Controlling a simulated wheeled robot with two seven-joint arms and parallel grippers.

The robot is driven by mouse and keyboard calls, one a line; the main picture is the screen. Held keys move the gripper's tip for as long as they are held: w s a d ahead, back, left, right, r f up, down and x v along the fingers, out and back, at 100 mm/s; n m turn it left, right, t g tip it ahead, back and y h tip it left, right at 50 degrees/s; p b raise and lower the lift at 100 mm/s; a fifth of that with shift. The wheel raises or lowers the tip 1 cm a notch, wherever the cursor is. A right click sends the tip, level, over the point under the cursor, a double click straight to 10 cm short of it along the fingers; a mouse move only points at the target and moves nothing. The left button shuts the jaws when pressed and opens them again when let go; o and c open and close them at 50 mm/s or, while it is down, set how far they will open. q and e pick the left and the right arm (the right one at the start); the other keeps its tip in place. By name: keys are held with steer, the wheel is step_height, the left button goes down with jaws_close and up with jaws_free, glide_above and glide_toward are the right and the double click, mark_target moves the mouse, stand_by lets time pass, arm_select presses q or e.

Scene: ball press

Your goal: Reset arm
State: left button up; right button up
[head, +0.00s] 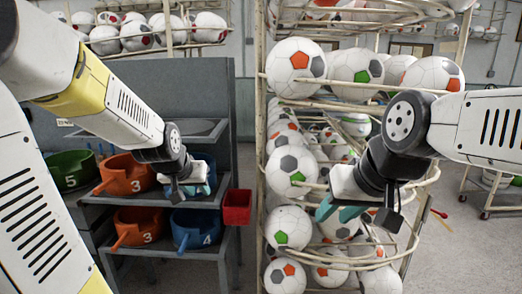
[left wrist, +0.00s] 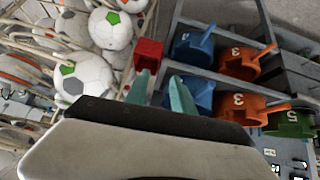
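My left gripper (head: 190,190) is in front of the shelf of coloured bins in the head view. In the left wrist view its two teal fingers (left wrist: 161,92) stand apart with nothing between them. My right gripper (head: 338,211) is in front of the wire rack of balls. Its teal fingers point down and to the left, look apart, and hold no visible object. Whether its fingers touch the rack or a ball behind them is unclear.
A wire rack (head: 262,150) full of soccer balls stands in the middle. The grey shelf (head: 190,85) at left holds orange bins marked 3, a blue bin marked 4 and a green bin (head: 70,170) marked 5. A red box (head: 237,207) hangs at its right side.

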arm_select(q)
steer(key=s+d+r, duration=0.1)
steer(key=s+r, duration=0.2)
steer(key=s, duration=0.6)
steer(key=s+d+r+g+h, duration=0.1)
steer(key=s+d+r, duration=0.1)
steer(key=s, duration=0.7)
steer(key=shift+s+r+g, duration=0.3)
steer(key=shift+s+r, duration=0.1)
steer(key=shift+r, duration=0.15)
steer(key=shift+d, duration=0.1)
